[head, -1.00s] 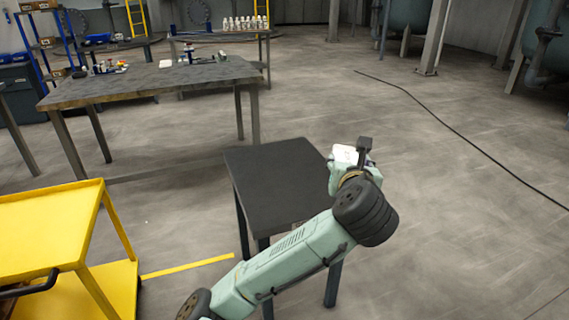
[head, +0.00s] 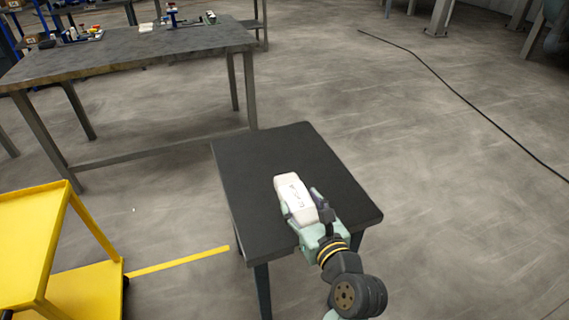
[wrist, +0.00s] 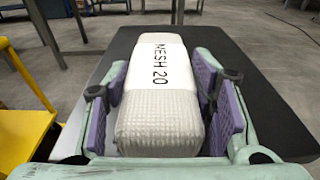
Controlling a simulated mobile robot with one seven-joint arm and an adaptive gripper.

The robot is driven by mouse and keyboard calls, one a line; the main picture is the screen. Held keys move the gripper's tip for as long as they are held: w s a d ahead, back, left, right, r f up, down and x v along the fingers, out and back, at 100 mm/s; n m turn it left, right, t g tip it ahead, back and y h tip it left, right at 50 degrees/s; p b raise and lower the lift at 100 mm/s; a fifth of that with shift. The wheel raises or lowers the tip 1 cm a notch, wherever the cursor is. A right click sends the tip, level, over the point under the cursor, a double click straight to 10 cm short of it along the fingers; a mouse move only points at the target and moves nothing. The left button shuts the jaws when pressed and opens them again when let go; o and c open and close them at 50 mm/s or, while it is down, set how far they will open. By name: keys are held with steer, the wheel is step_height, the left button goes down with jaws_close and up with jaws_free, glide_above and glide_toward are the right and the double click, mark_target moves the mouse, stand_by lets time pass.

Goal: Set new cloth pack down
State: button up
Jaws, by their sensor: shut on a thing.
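The cloth pack (head: 295,197) is a white, long, textured bundle with a paper band. In the wrist view the cloth pack (wrist: 160,100) lies lengthwise between the purple finger pads, its band reading "MESH 20". My gripper (head: 308,215) is shut on the pack; the gripper (wrist: 162,115) also shows in the wrist view. The pack is over the front half of a small black table (head: 270,155). I cannot tell whether its underside touches the tabletop. The black table (wrist: 240,90) spreads around and beyond the pack in the wrist view.
The rest of the black tabletop is bare. A yellow cart (head: 30,225) stands at the left. A larger grey workbench (head: 130,55) with small items stands behind. A black cable (head: 450,88) lies on the floor at the right, with open floor around it.

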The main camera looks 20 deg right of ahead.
steer(key=shift+w+a+f, duration=0.1)
steer(key=shift+a+f, duration=0.15)
steer(key=shift+f, duration=0.15)
steer(key=shift+w+f, duration=0.1)
steer(key=shift+w, duration=0.25)
steer(key=w, duration=0.5)
steer(key=w+d+f+p, duration=0.1)
steer(key=w, duration=0.9)
steer(key=shift+w+d+f+p, duration=0.15)
steer(key=shift+f+p, duration=0.05)
steer(key=shift+p, duration=0.2)
steer(key=shift+f, duration=1.8)
steer(key=shift+f, duration=0.1)
steer(key=shift+f, duration=0.15)
steer(key=o, duration=1.3)
